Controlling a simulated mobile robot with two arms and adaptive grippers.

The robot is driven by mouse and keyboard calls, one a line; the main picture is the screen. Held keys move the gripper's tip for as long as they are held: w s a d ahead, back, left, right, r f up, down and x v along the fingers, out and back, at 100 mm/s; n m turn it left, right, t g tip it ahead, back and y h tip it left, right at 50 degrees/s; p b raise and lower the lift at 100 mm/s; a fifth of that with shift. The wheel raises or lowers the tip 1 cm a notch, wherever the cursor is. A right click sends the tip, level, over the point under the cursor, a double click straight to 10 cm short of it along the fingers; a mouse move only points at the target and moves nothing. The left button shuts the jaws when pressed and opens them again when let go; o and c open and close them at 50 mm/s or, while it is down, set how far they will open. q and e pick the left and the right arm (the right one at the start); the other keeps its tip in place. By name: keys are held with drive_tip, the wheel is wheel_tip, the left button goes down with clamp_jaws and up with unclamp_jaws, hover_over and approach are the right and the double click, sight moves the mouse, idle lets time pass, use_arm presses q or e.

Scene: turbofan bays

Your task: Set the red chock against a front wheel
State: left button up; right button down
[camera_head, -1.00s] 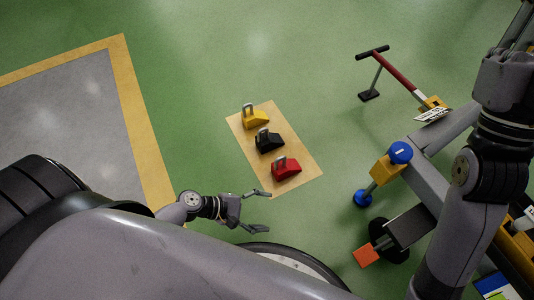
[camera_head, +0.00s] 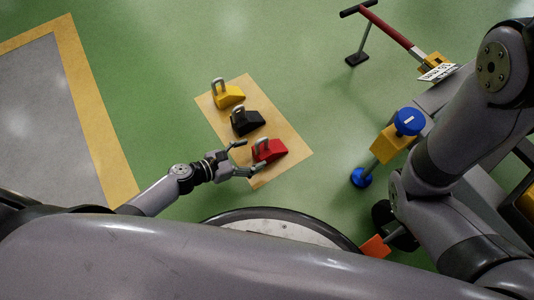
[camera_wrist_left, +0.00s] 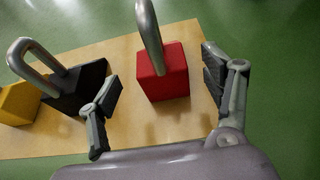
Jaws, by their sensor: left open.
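The red chock (camera_head: 269,151) with its grey handle sits on a tan mat (camera_head: 289,139), at the end nearest me. In the left wrist view the red chock (camera_wrist_left: 162,78) is between the spread fingers, a little beyond them. My left gripper (camera_head: 249,158) is open and empty at the handle end of the red chock. The left wrist view also shows my left gripper (camera_wrist_left: 168,95). A dark wheel (camera_head: 393,222) of the trolley on the right is partly hidden behind my right arm. My right gripper is out of view.
A black chock (camera_head: 248,122) and a yellow chock (camera_head: 229,97) stand in a row beyond the red one. The trolley has a red tow bar (camera_head: 389,25), a blue-capped jack (camera_head: 408,122) and an orange block (camera_head: 376,246) by the wheel. Green floor lies clear between mat and trolley.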

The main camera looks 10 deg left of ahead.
sight(263, 149)
use_arm(q)
drive_tip(key=shift+x, duration=0.85)
drive_tip(key=b+x, duration=0.3)
drive_tip(key=x, duration=0.1)
drive_tip(key=shift+w+d+f, duration=0.1)
drive_tip(key=shift+w+d, duration=0.35)
drive_tip(key=shift+d, duration=0.05)
drive_tip(key=c, duration=1.6)
drive_tip(key=shift+c, duration=0.2)
